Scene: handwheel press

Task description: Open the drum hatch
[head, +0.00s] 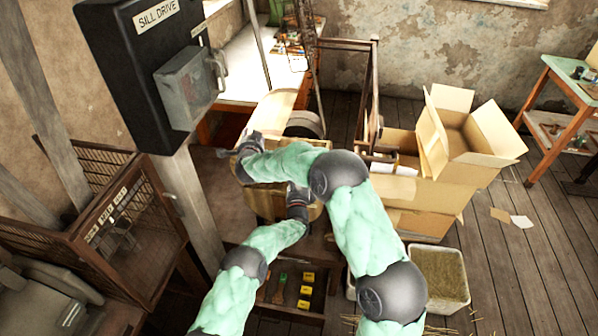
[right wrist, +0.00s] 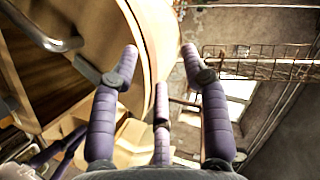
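The wooden drum (head: 266,204) stands in the middle of the head view, largely hidden behind my arms. In the right wrist view its round pale wooden body (right wrist: 95,75) fills the upper left, with a curved rim and a metal bar handle (right wrist: 45,35). My right gripper (head: 243,146) is at the drum's upper left. In the right wrist view its purple fingers (right wrist: 160,55) are spread, with the rim behind and between them, and nothing is visibly gripped. My left gripper (head: 298,190) is at the drum's front; its fingertips are unclear.
A dark box labelled SILL DRIVE (head: 150,70) hangs on a post at the left. A wire-mesh cage (head: 110,215) stands below it. Open cardboard boxes (head: 415,205) are right of the drum. A tray with yellow blocks (head: 290,290) lies below. Floor (head: 510,270) is mostly clear at right.

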